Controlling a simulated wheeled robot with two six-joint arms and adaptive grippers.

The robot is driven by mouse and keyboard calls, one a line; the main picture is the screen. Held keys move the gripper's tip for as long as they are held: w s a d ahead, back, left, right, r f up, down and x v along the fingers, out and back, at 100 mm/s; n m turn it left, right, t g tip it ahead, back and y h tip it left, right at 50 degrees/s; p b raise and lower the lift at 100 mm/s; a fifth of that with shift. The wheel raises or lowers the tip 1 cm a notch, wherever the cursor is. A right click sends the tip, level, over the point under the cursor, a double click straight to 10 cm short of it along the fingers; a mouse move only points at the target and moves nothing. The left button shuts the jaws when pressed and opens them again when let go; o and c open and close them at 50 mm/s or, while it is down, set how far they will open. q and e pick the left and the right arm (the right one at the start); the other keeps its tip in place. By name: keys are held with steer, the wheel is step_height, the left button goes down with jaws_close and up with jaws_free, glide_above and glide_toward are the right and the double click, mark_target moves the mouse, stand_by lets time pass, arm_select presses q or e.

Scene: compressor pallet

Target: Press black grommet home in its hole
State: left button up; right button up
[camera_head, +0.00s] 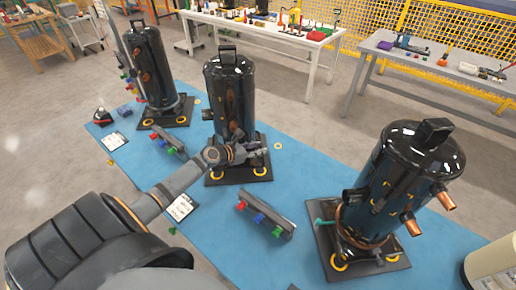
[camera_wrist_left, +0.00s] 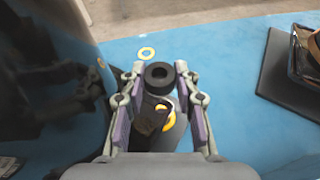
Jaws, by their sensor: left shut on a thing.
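My left gripper (camera_head: 254,150) is low beside the middle black compressor (camera_head: 230,95), over its dark base plate (camera_head: 238,175). Below the grommet, between the fingers, a yellow ring (camera_wrist_left: 169,120) shows on the base plate, partly covered by a dark brown piece. The grommet appears above the plate and apart from the yellow ring; the exact height is unclear. My right gripper is out of view.
A loose yellow ring (camera_head: 278,146) lies on the blue mat (camera_head: 290,178). Other compressors stand at right (camera_head: 400,180) and back left (camera_head: 153,70). A rail with coloured clips (camera_head: 265,214) lies in front. The compressor body (camera_wrist_left: 45,90) rises close at left in the wrist view.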

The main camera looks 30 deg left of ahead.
arm_select(q)
steer(key=shift+f+b, duration=1.45)
steer(key=shift+f, duration=0.55)
steer(key=shift+f+b, duration=0.65)
steer(key=shift+f, duration=0.2)
steer(key=shift+p, duration=0.35)
steer(key=shift+p, duration=0.35)
